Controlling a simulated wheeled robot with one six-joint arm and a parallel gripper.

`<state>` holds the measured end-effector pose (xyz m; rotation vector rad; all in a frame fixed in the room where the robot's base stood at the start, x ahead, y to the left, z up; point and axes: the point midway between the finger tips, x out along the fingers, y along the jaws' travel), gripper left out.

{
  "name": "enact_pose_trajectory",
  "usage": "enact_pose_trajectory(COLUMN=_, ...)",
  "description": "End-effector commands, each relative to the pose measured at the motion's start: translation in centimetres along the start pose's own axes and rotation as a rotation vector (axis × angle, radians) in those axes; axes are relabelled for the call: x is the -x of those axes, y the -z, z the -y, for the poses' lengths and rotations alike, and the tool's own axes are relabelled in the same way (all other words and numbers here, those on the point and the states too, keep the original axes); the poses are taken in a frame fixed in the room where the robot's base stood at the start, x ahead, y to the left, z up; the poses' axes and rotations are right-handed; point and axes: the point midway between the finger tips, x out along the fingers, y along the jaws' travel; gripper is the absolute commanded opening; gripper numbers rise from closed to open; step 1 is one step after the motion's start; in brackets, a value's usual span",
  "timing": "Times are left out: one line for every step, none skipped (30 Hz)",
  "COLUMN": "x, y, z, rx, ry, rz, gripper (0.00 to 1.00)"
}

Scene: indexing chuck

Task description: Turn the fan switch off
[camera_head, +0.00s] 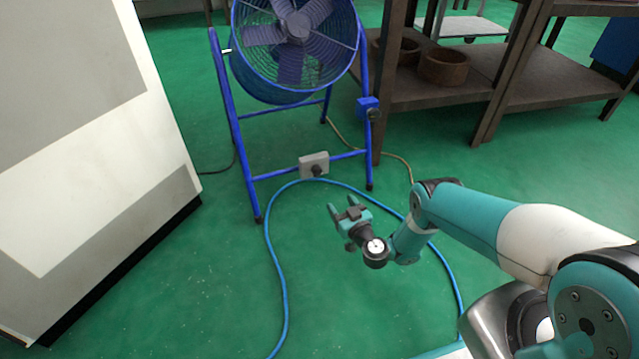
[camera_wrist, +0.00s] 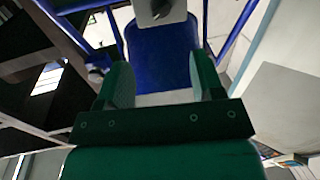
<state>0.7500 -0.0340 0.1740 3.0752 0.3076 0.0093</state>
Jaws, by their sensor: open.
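The blue drum fan (camera_head: 293,45) stands on a blue tube frame. A grey box (camera_head: 314,160) with a dark knob (camera_head: 317,171) sits on the frame's lower crossbar and looks like the fan switch; the knob's setting is too small to read. The grey box also shows at the top edge of the wrist view (camera_wrist: 150,14), partly cut off, with the blue fan drum (camera_wrist: 162,55) below it. My gripper (camera_head: 343,204) is open and empty, in front of the grey box and apart from it. Its spread fingers show in the wrist view (camera_wrist: 163,84).
A blue box (camera_head: 367,104) with a dark part is on the frame's right leg. A blue hose (camera_head: 275,250) loops over the green floor around my gripper. A white cabinet (camera_head: 150,110) stands left, and a brown shelf (camera_head: 440,92) with round bins (camera_head: 444,68) stands right.

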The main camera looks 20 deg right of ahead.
Motion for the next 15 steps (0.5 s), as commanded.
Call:
enact_pose_trajectory(x=-0.9, y=-0.8, z=0.1, rx=0.002, ry=0.002, rz=-0.003, gripper=0.61)
enact_pose_trajectory(x=-1.3, y=-0.8, z=0.1, rx=0.002, ry=0.003, rz=-0.002, gripper=0.61)
enact_pose_trajectory(x=-1.8, y=-0.8, z=0.1, rx=0.002, ry=0.003, rz=-0.003, gripper=0.61)
enact_pose_trajectory(x=-2.2, y=-0.8, z=0.1, rx=0.002, ry=0.003, rz=-0.002, gripper=0.61)
enact_pose_trajectory(x=-2.6, y=-0.8, z=0.1, rx=0.002, ry=0.002, rz=-0.003, gripper=0.61)
enact_pose_trajectory(x=-3.1, y=-0.8, z=0.1, rx=0.001, ry=0.002, rz=-0.003, gripper=0.61)
enact_pose_trajectory(x=-3.6, y=-0.7, z=0.1, rx=0.003, ry=0.003, rz=-0.003, gripper=0.61)
enact_pose_trajectory(x=-4.2, y=-0.7, z=0.2, rx=0.003, ry=0.004, rz=-0.003, gripper=0.61)
enact_pose_trajectory(x=-4.8, y=-0.7, z=0.2, rx=0.003, ry=0.005, rz=-0.003, gripper=0.61)
enact_pose_trajectory(x=-5.2, y=-0.8, z=0.2, rx=0.003, ry=0.005, rz=-0.002, gripper=0.61)
enact_pose_trajectory(x=-5.7, y=-0.7, z=0.2, rx=0.003, ry=0.004, rz=-0.004, gripper=0.61)
enact_pose_trajectory(x=-6.3, y=-0.7, z=0.2, rx=0.002, ry=0.003, rz=-0.004, gripper=0.61)
enact_pose_trajectory(x=-6.7, y=-0.6, z=0.2, rx=0.003, ry=0.005, rz=-0.002, gripper=0.61)
enact_pose_trajectory(x=-7.1, y=-0.6, z=0.3, rx=0.004, ry=0.006, rz=-0.003, gripper=0.61)
enact_pose_trajectory(x=-7.7, y=-0.6, z=0.3, rx=0.003, ry=0.006, rz=-0.002, gripper=0.61)
